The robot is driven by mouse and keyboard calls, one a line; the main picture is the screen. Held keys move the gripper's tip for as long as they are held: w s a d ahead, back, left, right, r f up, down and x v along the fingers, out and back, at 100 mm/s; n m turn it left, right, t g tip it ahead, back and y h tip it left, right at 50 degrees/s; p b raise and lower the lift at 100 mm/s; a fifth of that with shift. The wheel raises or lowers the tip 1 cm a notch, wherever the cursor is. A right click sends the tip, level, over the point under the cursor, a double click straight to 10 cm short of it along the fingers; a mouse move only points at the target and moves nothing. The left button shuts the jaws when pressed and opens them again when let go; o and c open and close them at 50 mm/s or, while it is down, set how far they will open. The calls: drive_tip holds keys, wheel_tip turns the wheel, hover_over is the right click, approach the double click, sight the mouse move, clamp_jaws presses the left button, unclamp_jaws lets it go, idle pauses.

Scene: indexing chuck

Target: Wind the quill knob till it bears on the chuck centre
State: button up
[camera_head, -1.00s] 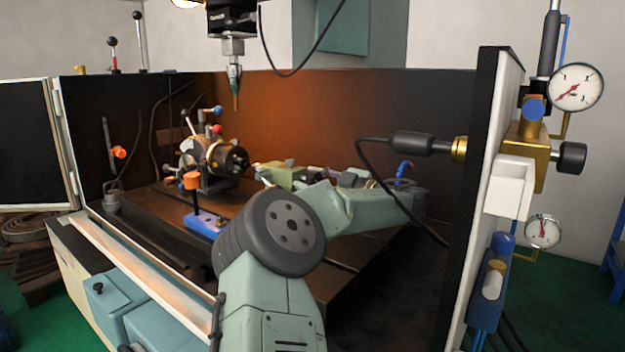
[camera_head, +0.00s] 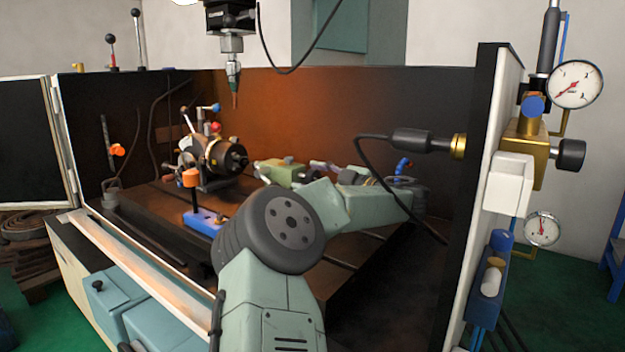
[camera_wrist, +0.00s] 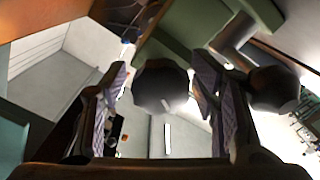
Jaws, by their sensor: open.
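The indexing chuck (camera_head: 222,156), a dark round body with a brassy ring, stands on the machine bed at left centre in the head view. A pale green block (camera_head: 283,172), perhaps the tailstock, stands to its right. In the wrist view my gripper (camera_wrist: 160,76) is open, with a ridged finger on each side. A dark rounded knob (camera_wrist: 158,88), perhaps the quill knob, shows between the fingers; I cannot tell whether they touch it. In the head view my arm hides my fingers and the knob. Contact between quill and chuck centre cannot be seen.
A spindle tool (camera_head: 233,75) hangs above the chuck. An orange-topped post on a blue base (camera_head: 204,220) stands in front. A cabled dark cylinder (camera_head: 412,142) juts from the right wall. Another dark rounded part (camera_wrist: 273,90) is right of my fingers.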

drive_tip(key=v, duration=0.8)
drive_tip(key=shift+c, duration=0.4)
